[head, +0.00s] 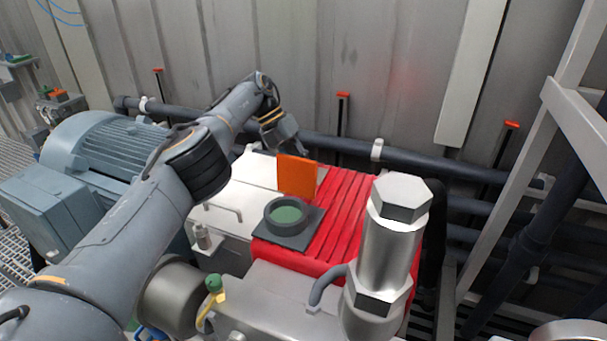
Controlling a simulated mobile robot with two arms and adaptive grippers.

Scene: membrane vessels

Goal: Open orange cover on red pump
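The red pump (345,215) has a ribbed red top and sits in the middle of the head view. Its orange cover (297,177) stands upright at the back edge of a dark square plate. In front of the cover, a dark round ring with a green face (286,214) is uncovered. My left arm comes in from the left and reaches over the pump's pale housing. My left gripper (285,144) is just behind and above the orange cover. Its fingertips are not clear, and I cannot tell whether it touches the cover. My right gripper is not in view.
A large silver hex-headed fitting (390,240) rises at the pump's front right. A blue-grey motor (105,145) is at the left. Dark pipes (420,160) run along the corrugated wall behind. A white frame (545,150) stands at the right.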

